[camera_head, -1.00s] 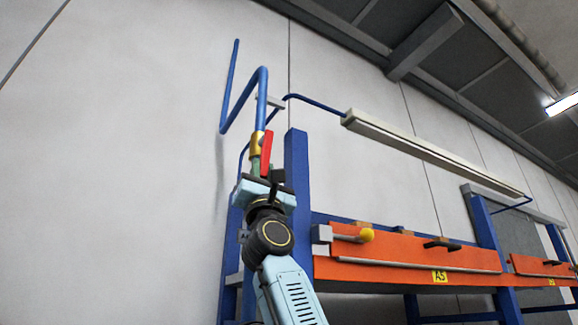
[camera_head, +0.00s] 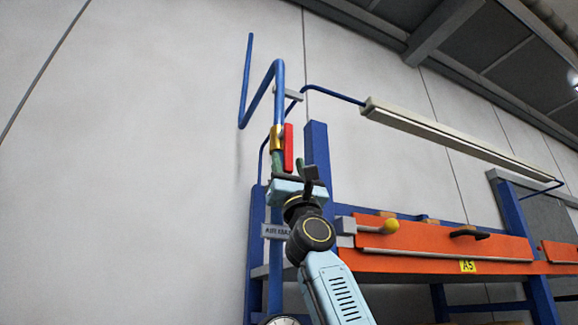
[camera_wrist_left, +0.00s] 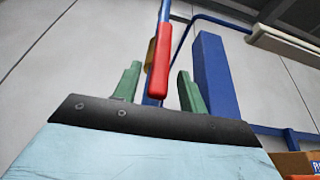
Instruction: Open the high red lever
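The red lever (camera_head: 288,148) hangs nearly upright beside a brass valve (camera_head: 277,139) on a blue pipe (camera_head: 279,92), high on the left end of the machine. My left gripper (camera_head: 288,165) is just below and at the lever's lower end. In the left wrist view, its two green fingers (camera_wrist_left: 159,86) stand apart, and the red lever (camera_wrist_left: 159,62) shows between them. I see no finger pressing on the lever; its depth relative to the fingertips is hard to tell. My right gripper is out of view.
A blue post (camera_head: 317,160) stands close to the right of the gripper. The wall at left is bare.

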